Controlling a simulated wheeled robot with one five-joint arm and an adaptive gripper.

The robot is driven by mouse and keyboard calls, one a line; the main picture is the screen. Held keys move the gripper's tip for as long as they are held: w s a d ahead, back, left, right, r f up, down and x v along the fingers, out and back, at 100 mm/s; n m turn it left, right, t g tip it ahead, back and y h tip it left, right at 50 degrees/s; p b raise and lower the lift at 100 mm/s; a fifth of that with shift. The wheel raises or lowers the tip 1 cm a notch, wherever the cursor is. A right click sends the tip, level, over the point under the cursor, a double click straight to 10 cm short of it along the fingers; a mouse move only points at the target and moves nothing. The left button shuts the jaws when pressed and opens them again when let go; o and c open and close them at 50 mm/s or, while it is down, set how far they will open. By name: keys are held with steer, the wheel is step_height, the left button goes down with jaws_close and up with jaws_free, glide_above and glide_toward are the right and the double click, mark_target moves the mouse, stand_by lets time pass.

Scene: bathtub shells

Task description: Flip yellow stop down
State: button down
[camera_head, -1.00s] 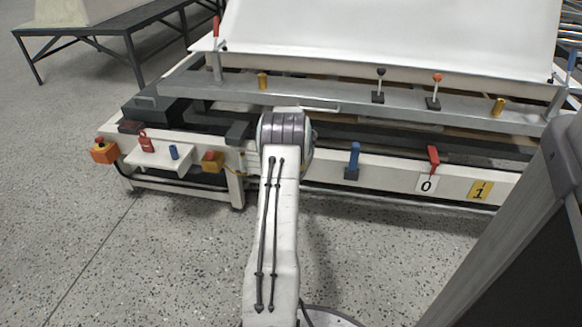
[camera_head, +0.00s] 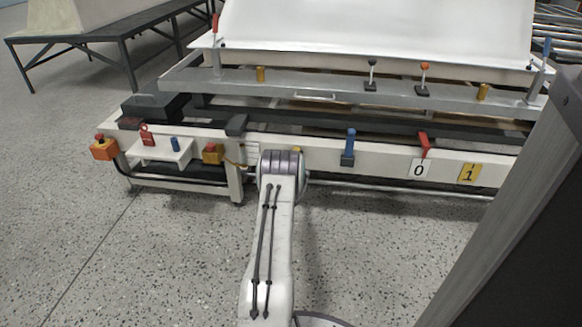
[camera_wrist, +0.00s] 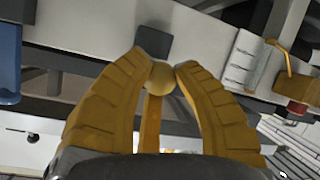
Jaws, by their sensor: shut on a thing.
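The yellow stop shows in the wrist view as a yellow round knob (camera_wrist: 160,76) on a yellow stem (camera_wrist: 150,122). My gripper (camera_wrist: 161,68) has yellow ribbed fingers, and their tips are shut on the knob from both sides. The stem runs from the knob towards the wrist, between the fingers. A dark square plate (camera_wrist: 153,41) sits on the white beam just beyond the fingertips. In the head view my arm hides the gripper and most of this spot; only a small yellow bit (camera_head: 296,150) shows beside the arm's end.
The white front beam (camera_head: 385,152) carries a blue lever (camera_head: 348,146) and a red lever (camera_head: 423,146) right of my arm. On the left are a yellow box (camera_head: 212,153), a small shelf (camera_head: 160,153) and an orange emergency-stop box (camera_head: 104,148). The speckled floor in front is clear.

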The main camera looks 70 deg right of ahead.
steer(key=shift+a+f, duration=0.15)
steer(key=shift+f, duration=0.4)
steer(key=c, duration=1.3)
jaws_free()
steer(key=shift+f, duration=0.15)
steer(key=o, duration=0.4)
steer(key=shift+c, duration=0.2)
steer(key=shift+r, duration=0.25)
steer(key=shift+s+a+r, duration=0.15)
steer(key=shift+a+r, duration=0.1)
steer(key=v, duration=1.1)
steer(key=shift+f, duration=0.2)
steer(key=shift+a, duration=0.15)
